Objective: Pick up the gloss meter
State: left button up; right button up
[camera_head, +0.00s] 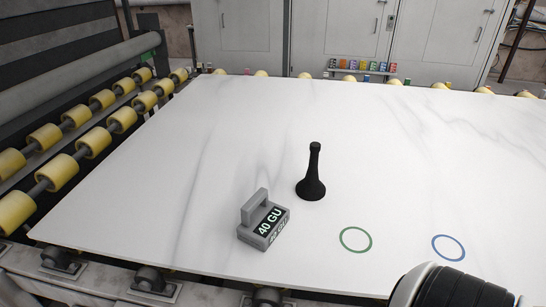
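The gloss meter (265,226) is a grey box with a raised handle and a black display reading "40 GU". It sits upright on the white marbled stone slab (170,180), near the front edge, left of the picture's centre. Part of one of my arms shows at the bottom right corner, in white and black, well right of the meter. Neither gripper's fingers are in view, and nothing touches the meter.
A black cone-shaped object with a narrow neck (313,178) stands just behind and right of the meter. A green ring (341,241) and a blue ring (434,247) mark the slab. Yellow rollers (93,145) line the left. Small colourful containers (365,66) stand beyond the slab.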

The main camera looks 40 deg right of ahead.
aim_at(263, 220)
jog(key=i+j+z, duration=0.15)
jog(key=z, duration=1.25)
